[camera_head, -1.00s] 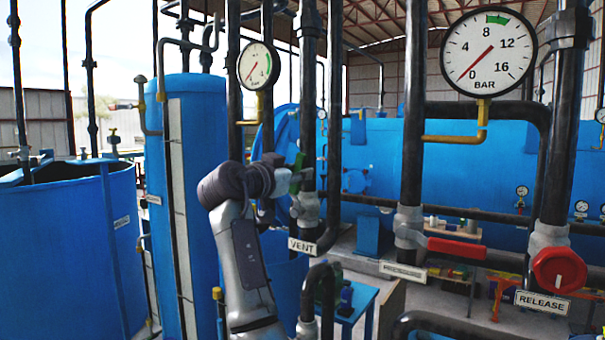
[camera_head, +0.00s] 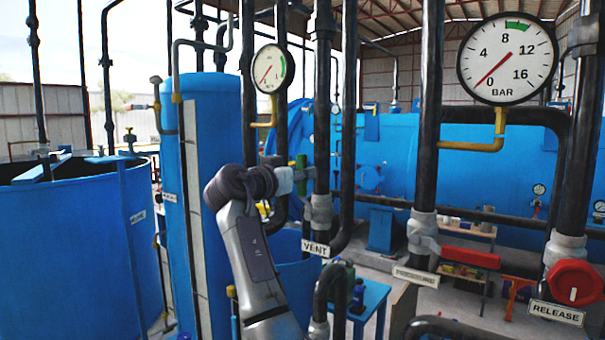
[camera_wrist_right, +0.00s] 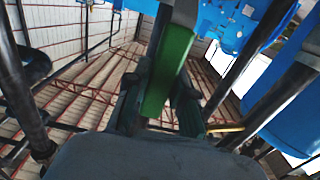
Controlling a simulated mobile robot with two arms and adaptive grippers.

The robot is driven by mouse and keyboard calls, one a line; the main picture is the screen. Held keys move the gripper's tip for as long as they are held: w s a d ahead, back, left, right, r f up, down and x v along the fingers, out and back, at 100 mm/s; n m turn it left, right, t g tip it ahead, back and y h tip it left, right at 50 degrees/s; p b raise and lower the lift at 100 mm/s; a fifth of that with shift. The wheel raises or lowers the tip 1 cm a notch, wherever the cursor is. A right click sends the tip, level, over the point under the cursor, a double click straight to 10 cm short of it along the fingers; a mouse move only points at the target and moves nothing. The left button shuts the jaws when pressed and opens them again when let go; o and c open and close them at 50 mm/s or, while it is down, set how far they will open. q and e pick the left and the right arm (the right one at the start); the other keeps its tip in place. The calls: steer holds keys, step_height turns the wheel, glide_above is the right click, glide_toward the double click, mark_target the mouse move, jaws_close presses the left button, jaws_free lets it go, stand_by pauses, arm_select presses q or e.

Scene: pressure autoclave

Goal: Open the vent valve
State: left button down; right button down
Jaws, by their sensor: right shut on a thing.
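The vent valve's green handle (camera_head: 301,164) stands roughly upright beside a black pipe, above the white VENT label (camera_head: 315,249). The grey valve body (camera_head: 320,211) is below it on that pipe. My right gripper (camera_head: 300,177) reaches it from the left and is shut on the handle; the arm's wrist partly hides the contact. In the right wrist view the green handle (camera_wrist_right: 168,72) runs between the dark fingers of my right gripper (camera_wrist_right: 160,100). My left gripper is not in view.
A red lever (camera_head: 470,258) on the middle pipe and a red RELEASE knob (camera_head: 572,283) are at the right. A large gauge (camera_head: 507,59) points near 0. A blue column (camera_head: 200,130) stands left of my arm. Black pipes crowd the gripper.

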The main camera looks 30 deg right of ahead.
steer(key=c, duration=1)
jaws_free()
steer(key=shift+w+a+f, duration=0.1)
steer(key=shift+w, duration=0.05)
steer(key=shift+o, duration=0.2)
steer(key=v, duration=1.2)
